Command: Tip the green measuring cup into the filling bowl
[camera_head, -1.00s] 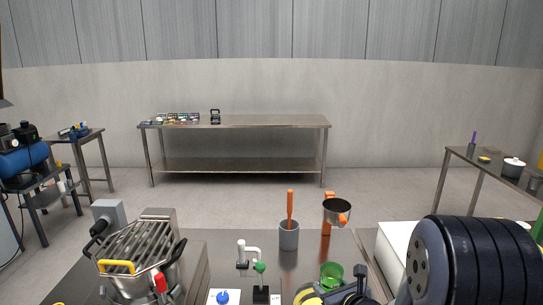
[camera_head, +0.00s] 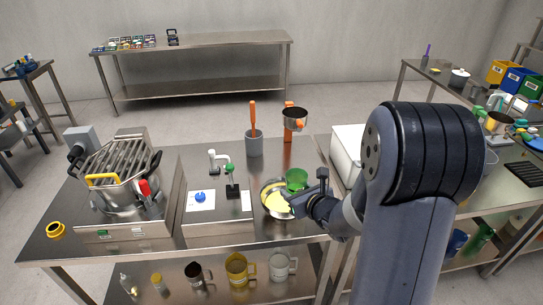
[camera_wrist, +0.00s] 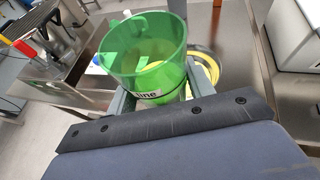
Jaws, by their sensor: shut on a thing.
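The green measuring cup (camera_head: 296,179) is held above the worktop. In the wrist view the cup (camera_wrist: 150,62) looks roughly upright, its mouth open and something pale inside. My gripper (camera_head: 300,197) is shut on it, with a finger on either side of its lower body in the wrist view (camera_wrist: 150,98). A round bowl with yellow in it (camera_head: 275,204), probably the filling bowl, stands just below and left of the cup, partly hidden by my gripper. A yellow curve (camera_wrist: 212,62) shows behind the cup in the wrist view.
A small press-like device (camera_head: 231,180) and a mixer with a wire guard (camera_head: 118,172) are left. A white box (camera_head: 347,150) stands right.

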